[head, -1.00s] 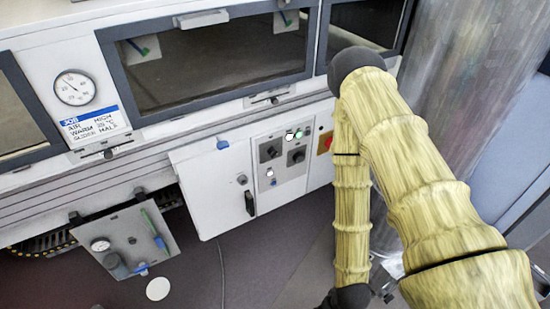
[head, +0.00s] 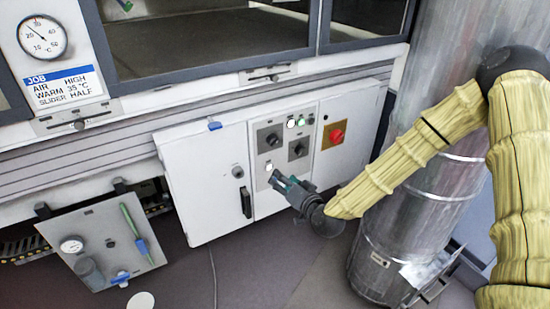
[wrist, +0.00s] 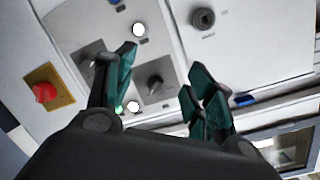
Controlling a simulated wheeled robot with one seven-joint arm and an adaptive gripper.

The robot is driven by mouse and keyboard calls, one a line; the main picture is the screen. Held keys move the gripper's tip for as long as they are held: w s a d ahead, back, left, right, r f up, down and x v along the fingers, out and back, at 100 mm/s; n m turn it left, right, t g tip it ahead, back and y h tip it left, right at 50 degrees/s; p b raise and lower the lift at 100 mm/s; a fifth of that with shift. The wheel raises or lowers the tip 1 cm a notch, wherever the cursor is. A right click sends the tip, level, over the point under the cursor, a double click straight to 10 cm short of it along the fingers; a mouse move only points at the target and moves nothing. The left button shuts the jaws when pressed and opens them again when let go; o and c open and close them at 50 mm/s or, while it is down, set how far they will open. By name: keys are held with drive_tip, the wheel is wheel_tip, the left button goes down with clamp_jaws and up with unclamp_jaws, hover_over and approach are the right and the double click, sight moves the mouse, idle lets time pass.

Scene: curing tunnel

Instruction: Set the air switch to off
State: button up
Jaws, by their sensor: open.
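A grey control panel (head: 285,165) on the white cabinet carries two dark rotary knobs, the left knob (head: 270,138) and the right knob (head: 298,148). Their labels are too small to read, so I cannot tell which is the air switch or its setting. In the wrist view the same left knob (wrist: 153,85) lies between my fingers' sides and the right knob (wrist: 92,57) lies beyond the left finger, which partly covers it. My gripper (head: 277,180) is open and empty, in front of the panel's lower part; it also shows in the wrist view (wrist: 163,62).
Lit lamps (head: 301,121) sit above the knobs, and a white button (head: 269,168) below. A red button (head: 337,136) is to their right. A black door handle (head: 246,202) is left. A metal column (head: 410,200) stands right.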

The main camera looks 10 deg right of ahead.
sight(275, 144)
drive_tip(key=w+d+r+t+b, duration=0.2)
drive_tip(key=w+r, duration=0.2)
drive_tip(key=r, duration=0.1)
drive_tip(key=shift+m, duration=0.4)
drive_tip(key=b+x, duration=0.1)
drive_tip(key=x, duration=0.9)
drive_tip(key=shift+w+d, duration=0.1)
drive_tip(key=shift+w, duration=0.2)
drive_tip(key=c, duration=1)
